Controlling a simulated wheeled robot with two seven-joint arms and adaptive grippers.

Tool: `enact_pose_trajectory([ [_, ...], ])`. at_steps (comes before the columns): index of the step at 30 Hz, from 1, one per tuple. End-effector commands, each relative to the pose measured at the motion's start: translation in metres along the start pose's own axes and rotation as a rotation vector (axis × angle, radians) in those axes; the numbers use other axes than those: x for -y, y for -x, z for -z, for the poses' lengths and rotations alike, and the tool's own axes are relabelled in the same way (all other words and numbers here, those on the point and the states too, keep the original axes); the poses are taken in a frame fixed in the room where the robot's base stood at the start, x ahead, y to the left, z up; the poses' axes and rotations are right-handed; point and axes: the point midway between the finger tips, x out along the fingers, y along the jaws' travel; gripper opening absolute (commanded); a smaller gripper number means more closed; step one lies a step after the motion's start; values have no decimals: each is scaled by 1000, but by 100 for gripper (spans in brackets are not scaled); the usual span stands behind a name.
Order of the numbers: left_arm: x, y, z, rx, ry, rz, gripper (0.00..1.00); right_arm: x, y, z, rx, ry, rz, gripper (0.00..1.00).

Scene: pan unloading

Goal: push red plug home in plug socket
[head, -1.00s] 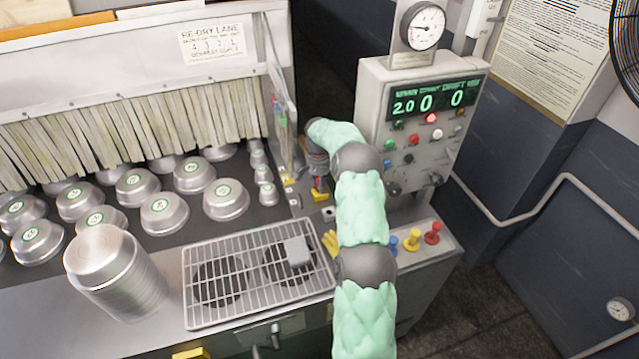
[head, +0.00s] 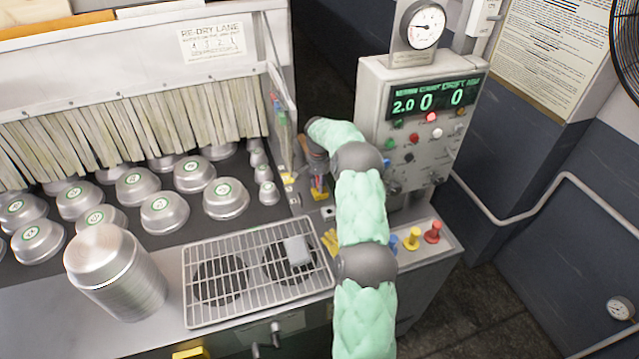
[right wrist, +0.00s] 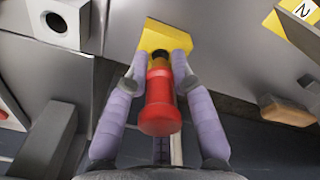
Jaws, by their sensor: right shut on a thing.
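The red plug (right wrist: 160,105) is between the fingers of my right gripper (right wrist: 158,72) in the right wrist view. The gripper is shut on it. The plug's narrower yellow and dark end points at a yellow block (right wrist: 165,33) on a grey metal face. That end meets or overlaps the block; how deep it sits is hidden. I cannot tell for sure whether this block is the plug socket. In the head view my right gripper (head: 318,176) is small and partly hidden beside the drying lane's right wall. My left gripper is not in view.
A pale block with a round dark hole (right wrist: 70,22) is at upper left in the right wrist view. The control box (head: 415,130) stands right of my arm, above blue, yellow and red knobs (head: 412,239). Stacked pans (head: 115,270) and a wire rack (head: 215,310) are left.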

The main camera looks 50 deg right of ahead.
Motion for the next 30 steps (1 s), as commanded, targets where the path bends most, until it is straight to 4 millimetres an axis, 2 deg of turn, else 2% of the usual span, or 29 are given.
enact_pose_trajectory([
  [18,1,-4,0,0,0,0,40,0,-8,0,0,0,0,0],
  [30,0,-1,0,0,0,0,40,0,-3,0,-1,0,0,0],
])
